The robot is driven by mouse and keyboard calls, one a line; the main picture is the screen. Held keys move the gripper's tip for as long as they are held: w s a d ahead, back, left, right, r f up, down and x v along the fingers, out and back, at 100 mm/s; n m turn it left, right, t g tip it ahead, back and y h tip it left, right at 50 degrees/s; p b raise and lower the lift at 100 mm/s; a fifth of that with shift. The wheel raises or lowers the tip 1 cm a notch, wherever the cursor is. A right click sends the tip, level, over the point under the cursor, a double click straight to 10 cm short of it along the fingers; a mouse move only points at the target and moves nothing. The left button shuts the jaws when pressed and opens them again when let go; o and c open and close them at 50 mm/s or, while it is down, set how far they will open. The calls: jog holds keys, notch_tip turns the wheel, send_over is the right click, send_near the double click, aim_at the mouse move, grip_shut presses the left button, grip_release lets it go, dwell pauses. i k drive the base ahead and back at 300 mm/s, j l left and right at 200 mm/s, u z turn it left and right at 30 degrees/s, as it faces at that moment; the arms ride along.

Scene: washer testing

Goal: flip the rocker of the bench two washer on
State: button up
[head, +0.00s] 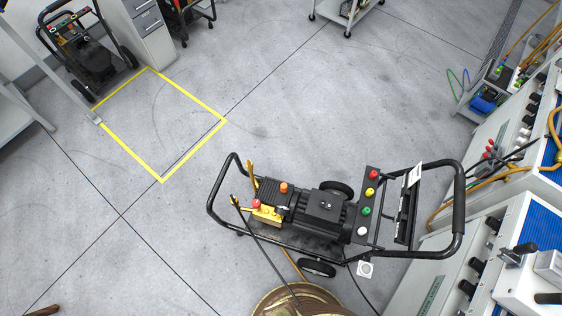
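A pressure washer (322,207) with a black tube frame, black motor and yellow pump fittings stands on the floor right of centre, beside the white bench units. Its panel (368,205) carries a column of red, yellow, green and white round buttons. A white tag (414,174) is on the frame near the handle. I cannot make out a rocker on it or its position. A second, similar washer (90,55) stands at the upper left. I cannot tell from any readable label which one is the bench two washer. My gripper is not in view.
White bench units (450,262) with knobs, hoses and blue tops line the right side. A round brownish drum-like object (300,302) is at the bottom edge. A yellow floor outline (194,142) encloses bare floor. A wheeled cart (345,14) stands at the top. The left-centre floor is clear.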

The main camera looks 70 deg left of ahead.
aim_at(325, 205)
jog(key=u, duration=2)
jog(key=k+j, duration=0.05)
jog(key=j, duration=0.05)
